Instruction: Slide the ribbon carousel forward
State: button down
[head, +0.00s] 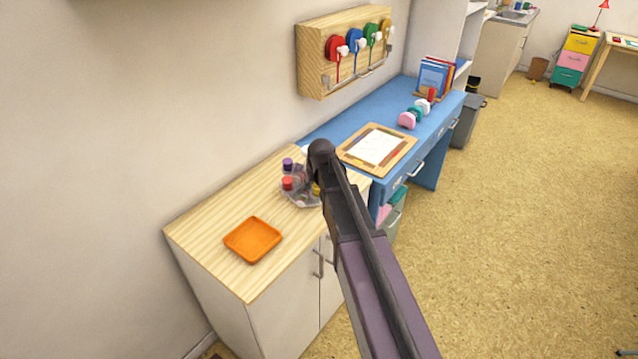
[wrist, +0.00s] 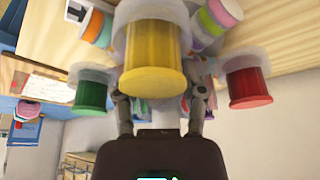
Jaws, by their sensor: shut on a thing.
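The ribbon carousel (head: 300,198) stands on the pale wooden counter top, with clear parts and purple, red and yellow spools visible. My arm hides its right side in the head view. In the wrist view a yellow spool (wrist: 155,55) is close in front of me, with a green spool (wrist: 90,92) to its left and a red spool (wrist: 248,85) to its right. My gripper (wrist: 162,103) is shut on the ribbon carousel at the yellow spool, one finger on each side. The exact contact is partly hidden by the spool.
An orange tray (head: 253,239) lies on the counter (head: 205,222), toward the front left of the carousel. A blue desk (head: 345,123) adjoins the counter's far end, with a framed board (head: 377,147) on it. A wooden wall rack (head: 312,62) hangs above. Bare counter lies between tray and carousel.

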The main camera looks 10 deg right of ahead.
jog(key=shift+c, duration=0.5)
grip_release()
jog(key=shift+d, duration=0.1)
jog(key=shift+r, duration=0.15)
